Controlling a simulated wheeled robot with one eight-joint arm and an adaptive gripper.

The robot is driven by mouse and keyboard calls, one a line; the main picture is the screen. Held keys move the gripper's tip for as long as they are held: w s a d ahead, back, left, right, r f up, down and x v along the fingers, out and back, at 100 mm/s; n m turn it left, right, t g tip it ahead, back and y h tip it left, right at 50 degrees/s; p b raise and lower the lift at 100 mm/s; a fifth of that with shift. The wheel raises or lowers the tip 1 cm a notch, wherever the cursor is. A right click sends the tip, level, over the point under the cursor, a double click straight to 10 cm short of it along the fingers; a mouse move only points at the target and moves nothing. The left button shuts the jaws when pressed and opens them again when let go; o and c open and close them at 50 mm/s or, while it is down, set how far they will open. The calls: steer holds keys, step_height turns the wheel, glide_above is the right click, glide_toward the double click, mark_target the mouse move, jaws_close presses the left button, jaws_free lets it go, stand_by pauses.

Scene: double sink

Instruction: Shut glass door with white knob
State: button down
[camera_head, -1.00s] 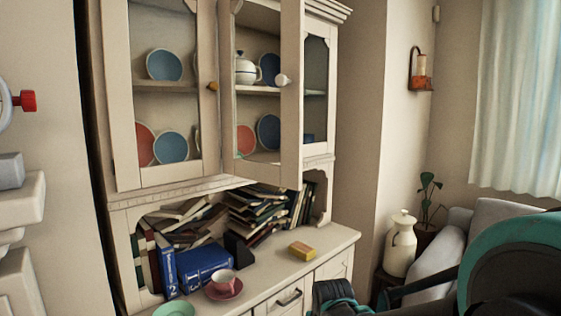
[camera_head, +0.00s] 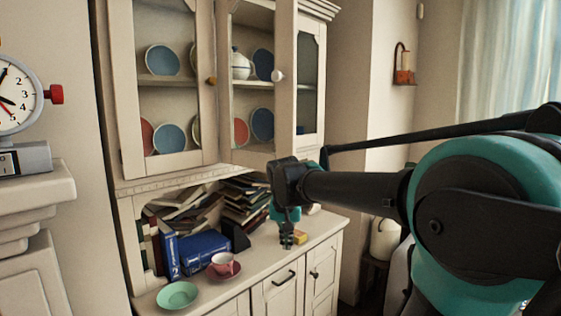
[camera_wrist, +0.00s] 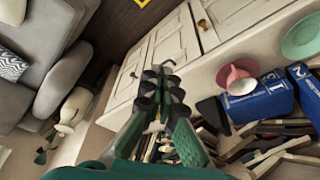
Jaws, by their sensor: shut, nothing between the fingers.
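The glass door (camera_head: 284,115) with the white knob (camera_head: 277,76) is the right one on the upper part of the cream cabinet. It stands open, swung out towards me, with its knob edge away from the cabinet front. My gripper (camera_head: 288,242) is shut and empty. It points down over the counter, below the door and in front of the books, and is apart from the knob. In the wrist view my gripper's fingertips (camera_wrist: 165,68) are together. The knob is not visible in the wrist view.
The left glass door (camera_head: 208,120) with an orange knob (camera_head: 212,80) looks shut. A clock (camera_head: 14,98) stands far left.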

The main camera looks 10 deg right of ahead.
steer(key=w+a+r+m+h, duration=0.1)
steer(key=a+r+m, duration=0.2)
steer(key=r, duration=1.3)
steer(key=w+a+r+m+h, duration=0.1)
steer(key=a+r+m, duration=0.15)
steer(key=r, duration=1.45)
steer(key=w+d+r+x, duration=0.1)
steer(key=x, duration=1)
steer(key=shift+w+d+f, duration=0.25)
steer(key=shift+w+d, duration=0.15)
steer(key=shift+w, duration=0.05)
steer(key=shift+w+d, duration=0.1)
